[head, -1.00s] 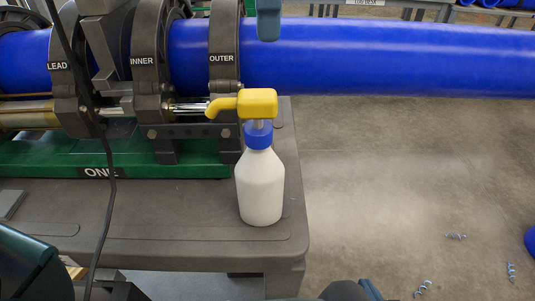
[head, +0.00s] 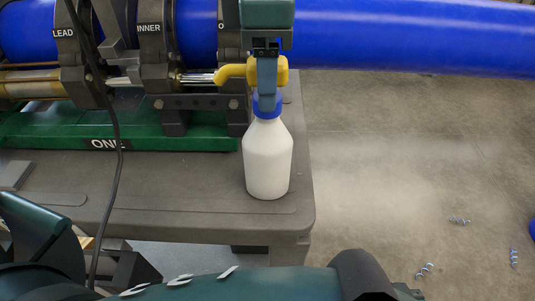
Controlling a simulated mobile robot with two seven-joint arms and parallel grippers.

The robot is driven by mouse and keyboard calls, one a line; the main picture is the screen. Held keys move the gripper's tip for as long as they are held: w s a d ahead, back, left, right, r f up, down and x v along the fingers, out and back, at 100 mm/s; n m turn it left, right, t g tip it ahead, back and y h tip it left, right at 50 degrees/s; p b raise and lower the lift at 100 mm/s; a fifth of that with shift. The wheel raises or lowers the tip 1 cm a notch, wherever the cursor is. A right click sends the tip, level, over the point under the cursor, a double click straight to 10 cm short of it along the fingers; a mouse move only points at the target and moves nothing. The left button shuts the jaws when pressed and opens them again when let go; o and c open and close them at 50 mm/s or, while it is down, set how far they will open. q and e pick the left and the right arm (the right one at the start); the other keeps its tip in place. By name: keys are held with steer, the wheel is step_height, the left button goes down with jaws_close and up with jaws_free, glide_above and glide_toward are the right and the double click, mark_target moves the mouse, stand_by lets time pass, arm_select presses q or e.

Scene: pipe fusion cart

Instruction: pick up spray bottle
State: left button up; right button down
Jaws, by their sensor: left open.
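The spray bottle (head: 267,160) has a white body, a blue collar and a yellow pump head with its spout to the left. It stands upright near the right edge of the grey cart top. My left gripper (head: 267,100) comes in from the top with its fingers pointing down. The near finger lies in front of the yellow head and reaches the blue collar, hiding part of both. The gripper is open; the far finger is hidden, and contact cannot be told. My right gripper is not in view.
The grey cart (head: 190,185) carries the fusion machine with its dark clamp rings (head: 153,70) and green base (head: 60,135) behind and left of the bottle. A blue pipe (head: 400,38) runs across the back. A black cable (head: 118,150) hangs at left. Open floor lies right.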

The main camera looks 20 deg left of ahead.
arm_select(q)
steer(key=shift+c, duration=0.5)
jaws_close()
